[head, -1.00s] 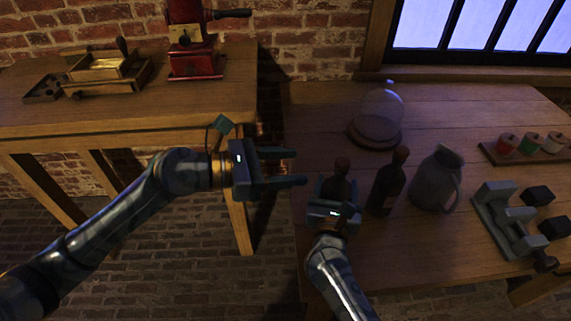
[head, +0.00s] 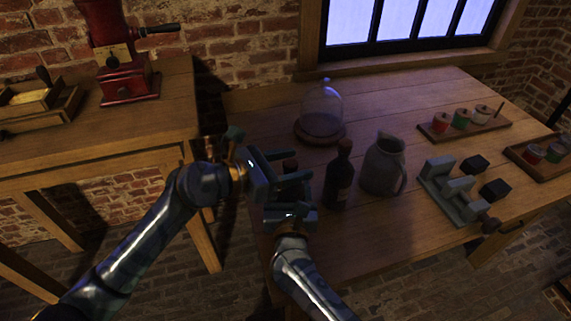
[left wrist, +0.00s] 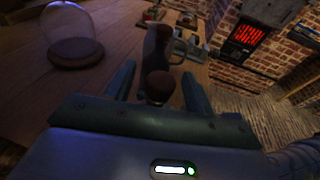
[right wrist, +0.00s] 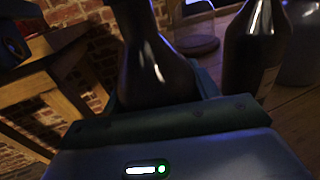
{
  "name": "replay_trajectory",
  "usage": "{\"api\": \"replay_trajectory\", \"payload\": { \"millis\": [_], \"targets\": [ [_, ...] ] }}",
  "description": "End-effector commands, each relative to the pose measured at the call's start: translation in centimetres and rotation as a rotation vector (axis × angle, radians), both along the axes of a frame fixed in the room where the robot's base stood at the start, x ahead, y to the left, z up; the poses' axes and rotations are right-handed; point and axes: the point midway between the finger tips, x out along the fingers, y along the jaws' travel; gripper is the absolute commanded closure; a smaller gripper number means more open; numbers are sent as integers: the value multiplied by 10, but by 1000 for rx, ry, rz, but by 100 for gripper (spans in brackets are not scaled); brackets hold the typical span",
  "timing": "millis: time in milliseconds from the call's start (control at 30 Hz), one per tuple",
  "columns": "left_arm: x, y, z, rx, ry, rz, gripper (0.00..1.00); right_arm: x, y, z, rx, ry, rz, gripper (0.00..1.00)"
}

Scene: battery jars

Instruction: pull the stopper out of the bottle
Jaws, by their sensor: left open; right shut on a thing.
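A dark bottle (right wrist: 155,75) stands between the fingers of my right gripper (head: 290,198), which is shut on it. Its red-brown stopper (left wrist: 160,84) shows in the left wrist view between the two fingers of my left gripper (left wrist: 160,88). The stopper (head: 290,165) is partly covered by the left fingers in the head view. My left gripper (head: 296,168) is open, its fingers on either side of the stopper; contact cannot be told. The bottle's lower part is hidden behind my right gripper.
A second dark bottle (head: 339,180) stands close to the right, then a grey jug (head: 382,165). A glass dome (head: 321,110) stands behind. A grey clamp-like device (head: 452,190) and racks of coloured jars (head: 463,128) lie further right. A red grinder (head: 125,75) stands on the left table.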

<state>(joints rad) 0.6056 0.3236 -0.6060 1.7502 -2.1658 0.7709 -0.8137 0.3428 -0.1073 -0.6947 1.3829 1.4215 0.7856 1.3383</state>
Motion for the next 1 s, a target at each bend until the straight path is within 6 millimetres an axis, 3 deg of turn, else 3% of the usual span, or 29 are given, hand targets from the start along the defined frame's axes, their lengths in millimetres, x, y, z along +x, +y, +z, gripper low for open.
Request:
{"api": "replay_trajectory", "payload": {
  "millis": [67,233,1000],
  "targets": [
    [0,0,0,0,0,0,52,0,0,0,-1,0,-1,81],
    [0,0,0,0,1,0,99,0,0,0,-1,0,-1,81],
    [0,0,5,-1,0,0,100,0,0,0,-1,0,-1,81]
  ]
}}
